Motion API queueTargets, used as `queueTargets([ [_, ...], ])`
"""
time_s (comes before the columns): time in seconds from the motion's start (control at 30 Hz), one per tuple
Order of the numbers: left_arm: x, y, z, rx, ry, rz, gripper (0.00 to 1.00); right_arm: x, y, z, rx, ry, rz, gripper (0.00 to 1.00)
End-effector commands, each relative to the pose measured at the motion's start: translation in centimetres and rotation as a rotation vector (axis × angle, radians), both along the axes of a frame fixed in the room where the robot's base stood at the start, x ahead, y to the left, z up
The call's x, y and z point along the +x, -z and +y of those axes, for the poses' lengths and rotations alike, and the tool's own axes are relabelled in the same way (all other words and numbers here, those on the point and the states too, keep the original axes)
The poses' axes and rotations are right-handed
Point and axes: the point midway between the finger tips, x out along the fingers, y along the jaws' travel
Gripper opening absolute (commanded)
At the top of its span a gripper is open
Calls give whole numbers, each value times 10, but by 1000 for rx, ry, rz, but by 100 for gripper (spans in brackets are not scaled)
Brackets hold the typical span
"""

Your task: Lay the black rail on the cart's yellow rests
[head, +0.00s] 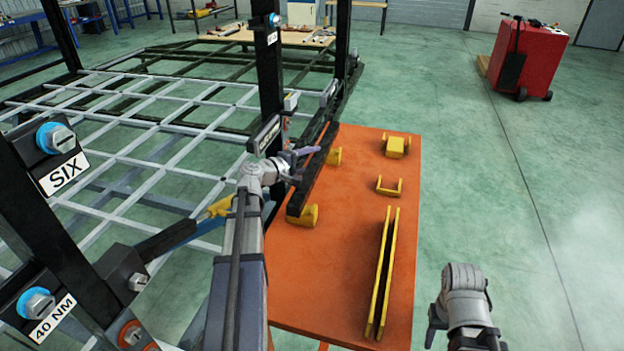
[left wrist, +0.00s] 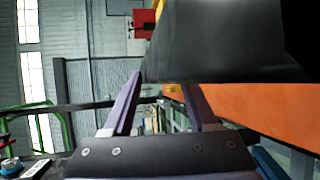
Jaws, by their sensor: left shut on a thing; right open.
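The black rail (head: 318,168) is a long dark bar over the left edge of the orange cart (head: 350,265). Its far end is by one yellow rest (head: 334,157) and its near end is by another yellow rest (head: 303,216). I cannot tell whether it touches them or hangs just above. My left gripper (head: 300,162) is shut on the rail near its middle. In the left wrist view the rail (left wrist: 215,40) looms large beyond the purple fingers (left wrist: 160,100). My right gripper (head: 462,312) is open and empty, off the cart's right side.
Two more yellow pieces (head: 396,146) (head: 389,186) and a long yellow channel (head: 382,275) are on the cart. A trailer frame (head: 150,130) with black posts (head: 268,70) stands close on the left. A red cabinet (head: 530,55) is far right. Floor right of the cart is clear.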

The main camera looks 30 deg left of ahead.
Motion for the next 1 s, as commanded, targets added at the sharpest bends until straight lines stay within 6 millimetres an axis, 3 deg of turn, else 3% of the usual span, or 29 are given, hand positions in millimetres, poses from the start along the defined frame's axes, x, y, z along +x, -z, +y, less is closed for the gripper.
queueTargets([
  [0.27, 0, 6, 0, -3, -1, -2, 0, 0, 7, 0, 0, 0, 0, 50],
  [0.6, 0, 41, 0, -2, -1, -1, 0, 0, 41, 0, 0, 0, 0, 50],
  [0.87, 0, 40, 0, -2, -1, 0, 0, 0, 40, 0, 0, 0, 0, 50],
  [0.9, 0, 41, 0, 1, 0, 2, 62, 0, 40, 0, 0, 0, 0, 50],
  [1.0, 0, 41, 0, 0, 0, 1, 73, 0, 40, 0, 0, 0, 0, 50],
])
